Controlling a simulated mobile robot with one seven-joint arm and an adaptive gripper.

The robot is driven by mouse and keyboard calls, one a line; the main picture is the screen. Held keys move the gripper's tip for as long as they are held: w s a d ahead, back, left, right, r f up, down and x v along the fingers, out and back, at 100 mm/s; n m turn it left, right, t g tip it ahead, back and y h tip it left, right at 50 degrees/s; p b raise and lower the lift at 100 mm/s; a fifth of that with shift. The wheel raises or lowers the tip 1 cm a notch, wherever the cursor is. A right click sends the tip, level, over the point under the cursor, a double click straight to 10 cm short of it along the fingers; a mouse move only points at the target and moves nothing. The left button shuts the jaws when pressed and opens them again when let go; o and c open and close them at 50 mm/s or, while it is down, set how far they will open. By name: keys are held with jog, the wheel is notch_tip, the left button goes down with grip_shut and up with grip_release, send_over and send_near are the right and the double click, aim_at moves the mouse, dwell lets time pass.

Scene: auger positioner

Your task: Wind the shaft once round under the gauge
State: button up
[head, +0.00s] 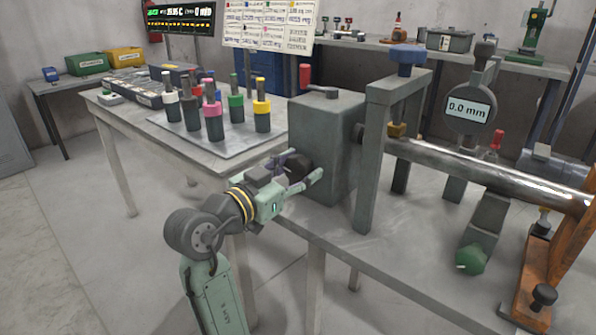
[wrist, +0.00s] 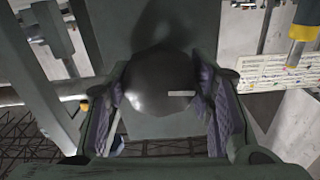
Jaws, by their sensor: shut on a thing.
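The shaft (head: 490,172) is a shiny steel bar running right from the grey headstock block (head: 328,140). The gauge (head: 468,108) hangs over the shaft and reads 0.0 mm. A dark round knob (head: 298,168) is on the left face of the block. My gripper (head: 303,172) is shut on this knob, one finger at each side. In the wrist view the knob (wrist: 160,88) sits between the purple finger pads and shows a short pale mark right of its middle. The knob's far side is hidden.
A grey frame with a blue-knobbed screw (head: 407,57) stands over the shaft beside the block. A red-handled lever (head: 305,77) is on top of the block. Several coloured tool holders (head: 210,110) stand on a mat to the left. An orange support (head: 562,245) stands at right.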

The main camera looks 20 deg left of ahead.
jog(key=o, duration=1.2)
jog(key=v, duration=1.2)
